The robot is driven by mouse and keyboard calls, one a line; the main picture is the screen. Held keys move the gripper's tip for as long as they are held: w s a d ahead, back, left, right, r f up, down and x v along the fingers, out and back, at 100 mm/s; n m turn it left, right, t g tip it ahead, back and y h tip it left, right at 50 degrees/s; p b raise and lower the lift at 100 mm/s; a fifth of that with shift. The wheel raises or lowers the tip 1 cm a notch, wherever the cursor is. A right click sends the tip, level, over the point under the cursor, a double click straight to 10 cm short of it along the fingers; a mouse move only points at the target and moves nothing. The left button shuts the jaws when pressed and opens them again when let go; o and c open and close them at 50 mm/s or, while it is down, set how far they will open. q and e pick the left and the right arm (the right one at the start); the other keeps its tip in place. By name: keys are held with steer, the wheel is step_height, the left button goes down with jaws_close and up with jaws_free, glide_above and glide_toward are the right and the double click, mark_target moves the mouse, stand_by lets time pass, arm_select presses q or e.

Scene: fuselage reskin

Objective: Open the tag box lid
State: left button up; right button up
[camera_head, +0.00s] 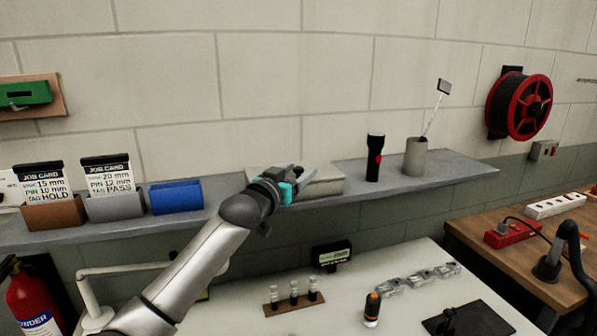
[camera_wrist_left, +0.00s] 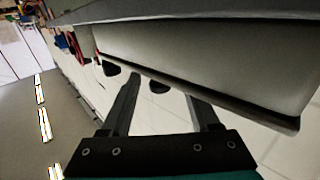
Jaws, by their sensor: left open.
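The tag box (camera_head: 322,182) is a low, pale grey box on the wall shelf, partly hidden behind my left gripper. Its lid looks down, though the gripper covers part of it. My left gripper (camera_head: 300,184) is open and empty at the box's front left side. In the left wrist view the pale box (camera_wrist_left: 225,62) fills the upper right, with a dark edge along its lower side. The left fingers (camera_wrist_left: 137,78) reach up to that edge, spread apart; I cannot tell whether they touch it. My right gripper is not in view.
The grey shelf (camera_head: 440,175) also holds a black flashlight (camera_head: 375,158), a cup with a mirror tool (camera_head: 416,157), a blue bin (camera_head: 176,197) and card holders (camera_head: 114,206). Below, a white table (camera_head: 420,262) carries small parts. The shelf is clear between box and flashlight.

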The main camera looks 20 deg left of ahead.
arm_select(q)
steer(key=shift+w, duration=0.25)
steer(key=shift+c, duration=0.2)
jaws_close()
stand_by(1.1)
